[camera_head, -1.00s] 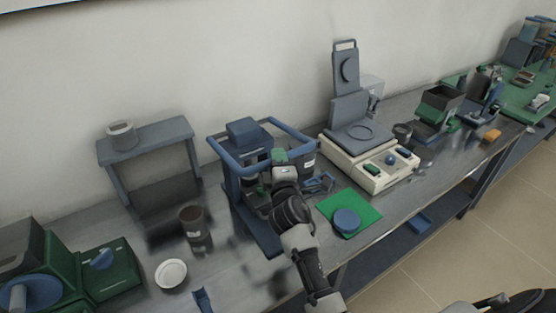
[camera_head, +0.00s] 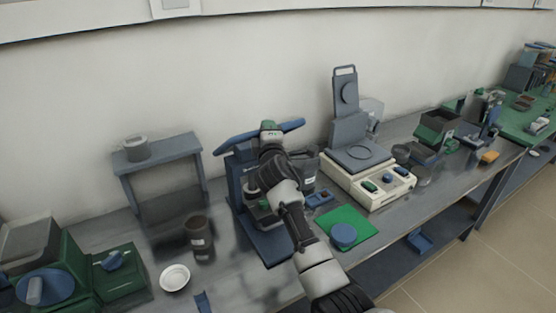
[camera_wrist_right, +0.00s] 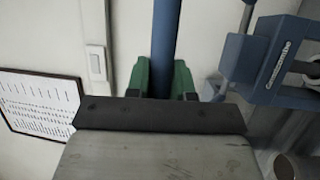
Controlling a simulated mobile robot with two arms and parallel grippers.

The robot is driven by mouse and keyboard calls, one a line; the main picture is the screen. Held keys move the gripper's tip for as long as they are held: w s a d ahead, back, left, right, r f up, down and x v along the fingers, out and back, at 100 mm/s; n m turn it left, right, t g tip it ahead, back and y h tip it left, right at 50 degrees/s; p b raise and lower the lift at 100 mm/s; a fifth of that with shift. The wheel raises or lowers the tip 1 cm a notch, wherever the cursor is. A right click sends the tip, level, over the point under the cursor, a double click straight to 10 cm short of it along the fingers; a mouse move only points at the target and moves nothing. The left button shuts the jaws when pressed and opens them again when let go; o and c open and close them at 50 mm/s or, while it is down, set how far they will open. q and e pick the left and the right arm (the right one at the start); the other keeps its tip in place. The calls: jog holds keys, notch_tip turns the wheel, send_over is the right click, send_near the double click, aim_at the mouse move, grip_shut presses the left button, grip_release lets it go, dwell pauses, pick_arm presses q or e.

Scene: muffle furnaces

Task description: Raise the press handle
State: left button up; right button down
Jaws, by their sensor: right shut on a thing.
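The press (camera_head: 242,196) is a dark blue machine standing on the bench, left of the middle in the head view. Its blue handle (camera_head: 290,126) is raised above the press and shows as a bar running left to right. My right gripper (camera_head: 268,128) is at the handle's front bar, and my arm hides much of the press. In the right wrist view the gripper's green fingers (camera_wrist_right: 162,78) are shut on the blue handle bar (camera_wrist_right: 166,40), one on each side. The press body (camera_wrist_right: 283,62) is at the right there. My left gripper is not in view.
A beige device with a raised grey lid (camera_head: 370,182) stands right of the press. A green mat (camera_head: 335,222) with a blue disc lies in front. A grey stand (camera_head: 160,148), dark jar (camera_head: 199,238) and white dish (camera_head: 174,278) are left. A framed sheet (camera_wrist_right: 36,100) hangs on the wall.

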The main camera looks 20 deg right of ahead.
pick_arm(q)
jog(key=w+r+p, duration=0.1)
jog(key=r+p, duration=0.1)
jog(key=p, duration=0.1)
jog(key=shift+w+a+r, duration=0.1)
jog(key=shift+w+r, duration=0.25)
pick_arm(e)
jog(key=w+a+r+n+g, duration=0.1)
jog(key=w+r+g, duration=0.1)
jog(key=w+r, duration=0.7)
jog(key=w, duration=0.3)
jog(key=shift+w+a+g+y, duration=0.25)
jog(key=shift+a+g+y, duration=0.05)
jog(key=shift+a, duration=0.1)
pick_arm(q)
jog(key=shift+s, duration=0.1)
pick_arm(e)
jog(key=shift+r, duration=0.2)
jog(key=c, duration=1.1)
grip_release()
jog(key=shift+w, duration=0.1)
jog(key=shift+o, duration=0.6)
jog(key=shift+w+f, duration=0.2)
jog(key=shift+f, duration=0.2)
jog(key=shift+s, duration=0.15)
